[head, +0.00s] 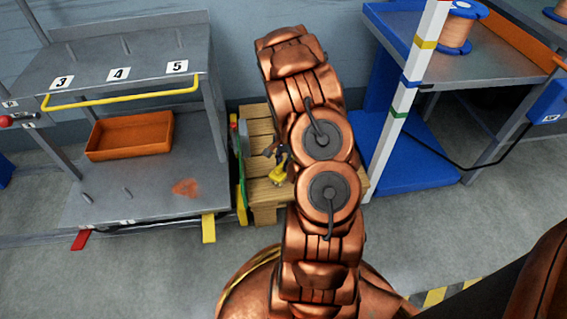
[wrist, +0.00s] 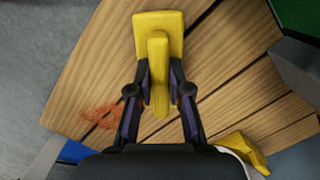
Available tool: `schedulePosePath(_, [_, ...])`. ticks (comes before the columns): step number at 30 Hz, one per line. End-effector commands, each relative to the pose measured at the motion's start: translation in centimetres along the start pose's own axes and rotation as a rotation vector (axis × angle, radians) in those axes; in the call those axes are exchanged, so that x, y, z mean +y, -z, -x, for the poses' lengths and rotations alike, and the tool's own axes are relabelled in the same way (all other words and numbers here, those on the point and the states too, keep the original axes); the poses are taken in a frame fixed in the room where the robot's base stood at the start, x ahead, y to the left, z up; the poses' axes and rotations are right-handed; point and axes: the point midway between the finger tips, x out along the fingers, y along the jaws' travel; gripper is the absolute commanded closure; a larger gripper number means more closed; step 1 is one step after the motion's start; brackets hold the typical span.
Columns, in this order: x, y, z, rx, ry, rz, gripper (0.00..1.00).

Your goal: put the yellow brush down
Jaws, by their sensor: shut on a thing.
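The yellow brush (wrist: 158,48) is in the middle of the wrist view, a flat yellow block with a raised grip along it. My gripper (wrist: 159,88) is shut on that grip, with one dark finger on each side. The wooden slatted surface (wrist: 215,75) lies beneath the brush; I cannot tell whether the two touch. In the head view, the brush (head: 279,173) shows small beside my copper arm, over the wooden surface (head: 257,122). My gripper (head: 273,150) is partly hidden there.
A yellow piece (wrist: 240,148) lies at the lower right of the wrist view. An orange-red patch (wrist: 100,114) marks bare wood. A grey shelf (head: 130,70) with an orange tray (head: 131,136) stands left; a blue-edged bench (head: 415,35) stands right.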

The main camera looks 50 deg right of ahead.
Motion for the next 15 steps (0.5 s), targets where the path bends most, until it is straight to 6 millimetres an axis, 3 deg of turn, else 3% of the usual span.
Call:
schedulePosePath(4, [-0.02,-0.03,-0.25,-0.001,0.0,0.0,1.0])
schedulePosePath(5, [-0.02,-0.01,-0.26,-0.001,0.0,0.0,0.79])
schedulePosePath(6, [-0.02,0.0,-0.26,0.0,0.0,0.001,0.75])
schedulePosePath(11, [-0.02,0.0,-0.27,0.0,0.0,0.001,0.58])
schedulePosePath(15, [-0.01,0.0,-0.28,0.0,0.0,0.0,0.57])
